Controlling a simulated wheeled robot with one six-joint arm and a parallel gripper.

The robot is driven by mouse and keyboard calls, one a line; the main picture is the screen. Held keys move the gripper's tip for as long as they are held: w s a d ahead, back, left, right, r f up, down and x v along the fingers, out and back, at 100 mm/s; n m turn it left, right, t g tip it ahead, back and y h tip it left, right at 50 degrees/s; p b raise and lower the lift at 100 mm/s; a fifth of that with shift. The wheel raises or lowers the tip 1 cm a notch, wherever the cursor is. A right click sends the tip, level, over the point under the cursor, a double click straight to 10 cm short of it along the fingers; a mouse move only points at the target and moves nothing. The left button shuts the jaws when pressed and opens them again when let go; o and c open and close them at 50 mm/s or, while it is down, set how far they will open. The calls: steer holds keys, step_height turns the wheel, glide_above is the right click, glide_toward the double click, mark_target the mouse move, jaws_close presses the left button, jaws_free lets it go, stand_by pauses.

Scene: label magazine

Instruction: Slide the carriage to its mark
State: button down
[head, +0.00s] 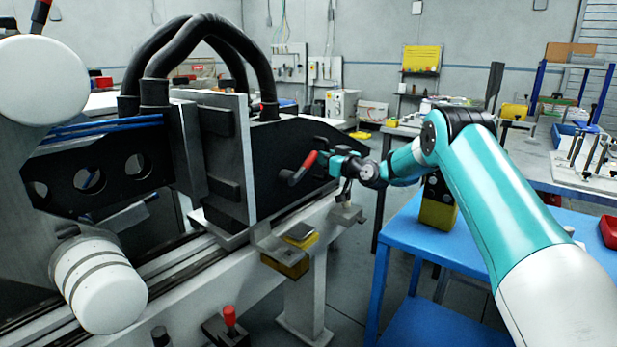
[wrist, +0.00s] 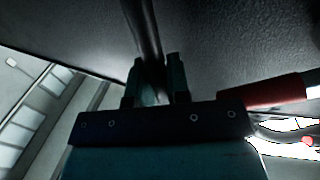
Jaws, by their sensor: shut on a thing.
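The carriage (head: 275,155) is a large black body with a pale upright plate, standing on the rail of a grey machine in the head view. A lever with a red grip (head: 302,167) sticks out of its near side; the red grip also shows at the right of the wrist view (wrist: 262,94). My gripper (head: 338,161) is at the carriage's right end. In the wrist view its two fingers (wrist: 155,78) are shut on a dark bar (wrist: 146,30) under a dark surface. The grip point is small in the head view. I cannot make out a clear mark.
The rail (head: 165,312) runs from lower left toward the carriage. A yellow-topped block (head: 287,258) sits at the rail's front edge. A red-knobbed lever (head: 229,318) stands below it. A blue table (head: 405,245) is to the right, beneath my arm. Black hoses (head: 195,30) arch over the carriage.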

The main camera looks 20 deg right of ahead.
steer(key=shift+w+d+r+y+b, duration=0.1)
steer(key=shift+w+d+y+b, duration=0.25)
steer(key=shift+d+b, duration=0.1)
steer(key=c, duration=1.2)
jaws_free()
steer(key=shift+w, duration=0.1)
steer(key=shift+o, duration=0.5)
steer(key=shift+d, duration=0.3)
step_height(320, 180, up, 20)
